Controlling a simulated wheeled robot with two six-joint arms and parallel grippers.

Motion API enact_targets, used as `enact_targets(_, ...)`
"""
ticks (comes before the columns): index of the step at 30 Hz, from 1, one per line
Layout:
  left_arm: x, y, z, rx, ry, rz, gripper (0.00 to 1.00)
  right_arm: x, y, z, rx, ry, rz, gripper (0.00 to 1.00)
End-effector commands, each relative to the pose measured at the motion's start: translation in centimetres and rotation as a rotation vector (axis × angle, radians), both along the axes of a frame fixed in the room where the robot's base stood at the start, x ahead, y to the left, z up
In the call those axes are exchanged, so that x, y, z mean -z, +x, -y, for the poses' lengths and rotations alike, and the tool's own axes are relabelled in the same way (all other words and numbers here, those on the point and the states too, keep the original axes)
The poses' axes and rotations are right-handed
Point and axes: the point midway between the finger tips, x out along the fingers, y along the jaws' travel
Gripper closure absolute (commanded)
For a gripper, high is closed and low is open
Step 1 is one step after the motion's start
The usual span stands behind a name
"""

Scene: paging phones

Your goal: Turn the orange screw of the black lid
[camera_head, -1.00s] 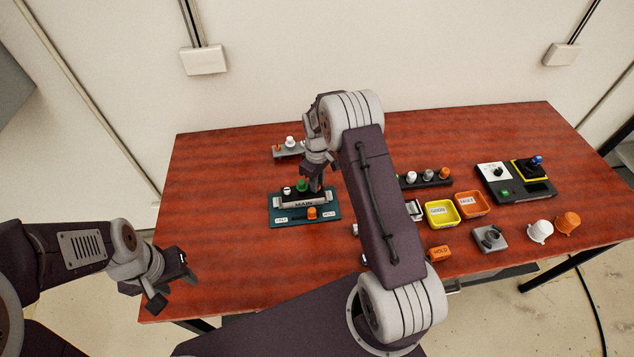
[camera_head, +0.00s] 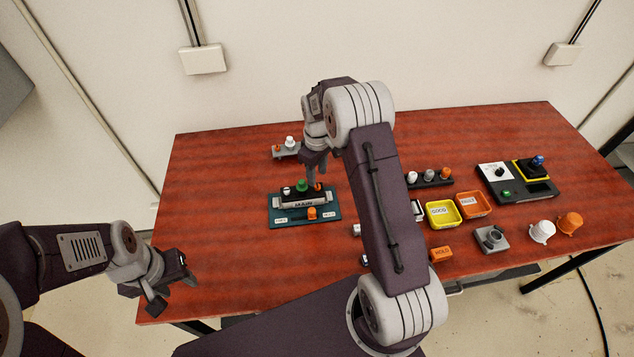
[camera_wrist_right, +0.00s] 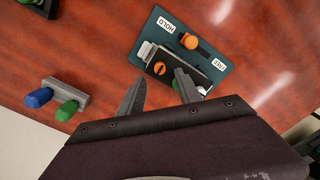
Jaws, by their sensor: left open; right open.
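The black lid (camera_head: 292,195) sits on a device with a teal base (camera_head: 275,219) and a MAIN label. A white screw (camera_head: 286,191), a green screw (camera_head: 302,186) and the orange screw (camera_head: 318,187) stand along it. In the right wrist view the orange screw (camera_wrist_right: 160,68) shows a dark slot and lies beyond the fingertips, between their lines. My right gripper (camera_head: 316,172) is open above the lid's right end, apart from the screw; it also shows in the wrist view (camera_wrist_right: 160,88). My left gripper (camera_head: 174,284) is open and empty near the table's front left edge.
An orange knob (camera_head: 312,213) sits on the teal base's front. Yellow (camera_head: 441,213) and orange (camera_head: 473,204) trays lie to the right. My right arm hides part of the table. The left table area is clear.

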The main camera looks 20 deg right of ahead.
Motion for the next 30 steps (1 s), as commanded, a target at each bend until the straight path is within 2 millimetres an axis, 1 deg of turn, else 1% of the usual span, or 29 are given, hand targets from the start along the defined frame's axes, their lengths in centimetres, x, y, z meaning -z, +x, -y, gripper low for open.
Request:
enact_targets(1, 0.4, 0.0, 0.0, 0.000, 0.000, 0.000, 0.55, -0.9, 0.1, 0.0, 0.000, 0.000, 0.005, 0.59)
enact_targets(3, 0.6, 0.0, 0.0, 0.000, 0.000, 0.000, 0.55, -2.3, 0.1, 0.0, 0.000, 0.000, 0.005, 0.59)
enact_targets(6, 0.7, 0.0, 0.0, 0.000, 0.000, 0.000, 0.55, -3.6, 0.1, 0.0, 0.000, 0.000, 0.001, 0.59)
enact_targets(8, 0.7, 0.0, 0.0, 0.000, 0.000, 0.000, 0.55, -4.0, 0.0, 0.0, 0.000, 0.000, 0.001, 0.59)
enact_targets(11, 0.7, 0.0, 0.0, 0.000, 0.000, 0.000, 0.55, -4.2, 0.0, 0.0, 0.000, 0.000, 0.000, 0.59)
enact_targets(23, 0.7, 0.0, 0.0, 0.000, 0.000, 0.000, 0.55, -4.2, 0.0, -0.1, -0.003, 0.000, 0.000, 0.59)
enact_targets(25, 0.7, 0.0, 0.0, 0.000, 0.000, 0.000, 0.55, -5.2, 0.4, -0.4, -0.011, -0.003, 0.023, 0.59)
enact_targets(26, 0.7, 0.0, 0.0, 0.000, 0.000, 0.000, 0.55, -6.0, 0.8, -0.6, -0.016, -0.005, 0.042, 0.59)
enact_targets(27, 0.8, 0.0, 0.0, 0.000, 0.000, 0.000, 0.55, -7.5, 0.9, -1.1, -0.026, -0.006, 0.068, 0.59)
enact_targets(28, 0.8, 0.0, 0.0, 0.000, 0.000, 0.000, 0.55, -8.5, 0.4, -1.5, -0.035, -0.007, 0.078, 0.59)
enact_targets(29, 0.8, 0.0, 0.0, 0.000, 0.000, 0.000, 0.55, -9.3, -0.4, -2.0, -0.044, -0.006, 0.080, 0.59)
enact_targets(30, 0.9, 0.0, 0.0, 0.000, 0.000, 0.000, 0.55, -10.1, -1.9, -2.7, -0.056, -0.005, 0.082, 0.59)
